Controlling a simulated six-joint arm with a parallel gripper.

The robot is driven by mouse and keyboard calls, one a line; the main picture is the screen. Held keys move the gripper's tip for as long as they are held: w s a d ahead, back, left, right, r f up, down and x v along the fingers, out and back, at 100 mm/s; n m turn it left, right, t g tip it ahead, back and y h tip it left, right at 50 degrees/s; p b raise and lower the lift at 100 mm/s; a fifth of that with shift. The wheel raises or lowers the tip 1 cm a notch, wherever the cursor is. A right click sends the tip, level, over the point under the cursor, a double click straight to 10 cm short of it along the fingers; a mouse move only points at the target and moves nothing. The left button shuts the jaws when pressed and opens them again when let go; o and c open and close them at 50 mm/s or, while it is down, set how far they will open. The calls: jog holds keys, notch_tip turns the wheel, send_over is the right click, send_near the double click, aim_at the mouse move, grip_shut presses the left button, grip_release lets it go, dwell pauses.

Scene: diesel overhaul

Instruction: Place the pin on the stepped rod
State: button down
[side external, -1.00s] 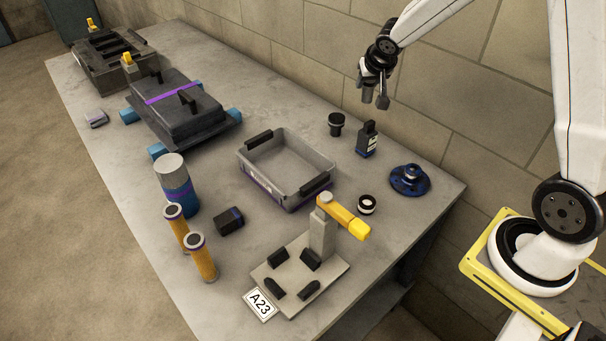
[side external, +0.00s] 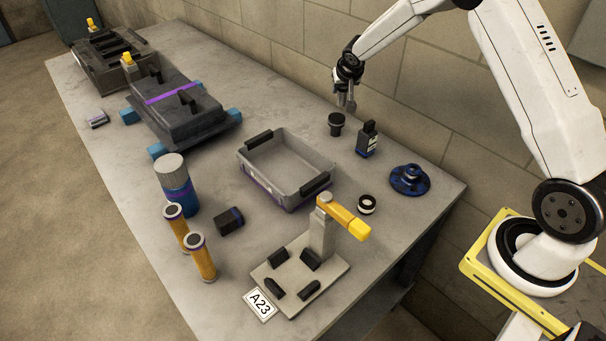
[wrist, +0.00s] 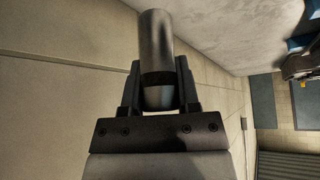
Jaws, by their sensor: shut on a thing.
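My gripper (wrist: 158,92) is shut on the pin (wrist: 157,48), a smooth grey metal cylinder that sticks out beyond the fingers in the wrist view. In the side view my gripper (side external: 346,104) is raised near the wall, above and behind the black round stepped part (side external: 336,122). The pin is small and hard to make out there. I cannot tell for sure which thing is the stepped rod.
A grey bin (side external: 287,183) stands mid-bench, apparently empty. Yellow cylinders (side external: 202,262) stand at the front left.

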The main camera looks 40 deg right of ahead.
jog(key=shift+w+d+f, duration=0.15)
jog(key=shift+w+f, duration=0.45)
jog(key=shift+f, duration=0.05)
jog(key=shift+w+f, duration=0.15)
jog(key=shift+f, duration=0.1)
jog(key=shift+w+f, duration=0.1)
jog(key=shift+f, duration=1.5)
jog(key=shift+f, duration=0.1)
jog(key=shift+c, duration=1.6)
grip_release()
